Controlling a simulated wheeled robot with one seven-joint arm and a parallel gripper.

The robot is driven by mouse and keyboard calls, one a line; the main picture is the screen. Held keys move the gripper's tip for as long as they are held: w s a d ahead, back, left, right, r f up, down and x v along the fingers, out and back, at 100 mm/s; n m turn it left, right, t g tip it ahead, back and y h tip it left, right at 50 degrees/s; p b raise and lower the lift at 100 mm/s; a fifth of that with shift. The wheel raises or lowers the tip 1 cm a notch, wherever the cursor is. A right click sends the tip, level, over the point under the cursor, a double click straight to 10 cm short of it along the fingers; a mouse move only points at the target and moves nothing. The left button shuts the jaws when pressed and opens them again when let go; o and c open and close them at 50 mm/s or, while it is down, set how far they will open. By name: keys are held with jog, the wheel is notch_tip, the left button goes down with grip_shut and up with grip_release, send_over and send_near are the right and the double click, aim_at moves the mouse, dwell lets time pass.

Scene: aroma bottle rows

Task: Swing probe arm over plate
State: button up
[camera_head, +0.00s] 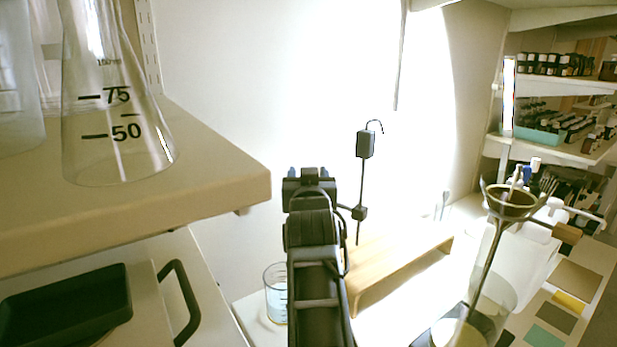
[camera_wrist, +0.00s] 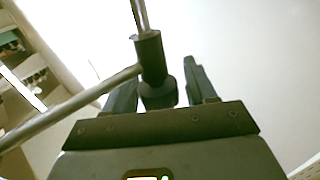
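The probe arm shows in the head view as a dark box (camera_head: 366,143) on a thin upright rod, with a dark clamp (camera_head: 360,213) low on it and a short bar running left behind my gripper. In the wrist view a dark collar (camera_wrist: 151,58) joins a grey bar (camera_wrist: 75,104) going left and a thin rod going up. My gripper (camera_head: 306,173) is also in the wrist view (camera_wrist: 162,88). Its fingers are apart, on either side of the collar's lower end, with a gap at the right. A pale round plate (camera_head: 460,332) at the lower right is partly cut off.
A beaker (camera_head: 276,292) stands left of my arm and a wooden riser (camera_head: 400,268) right of it. A ring stand with a funnel (camera_head: 510,203) rises at the right. A shelf (camera_head: 215,165) with a flask (camera_head: 115,120) juts out at the left.

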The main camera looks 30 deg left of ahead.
jog(key=shift+o, duration=0.2)
jog(key=b+v, duration=0.1)
jog(key=v, duration=0.6)
jog(key=shift+s+d, duration=0.25)
jog(key=shift+s, duration=0.1)
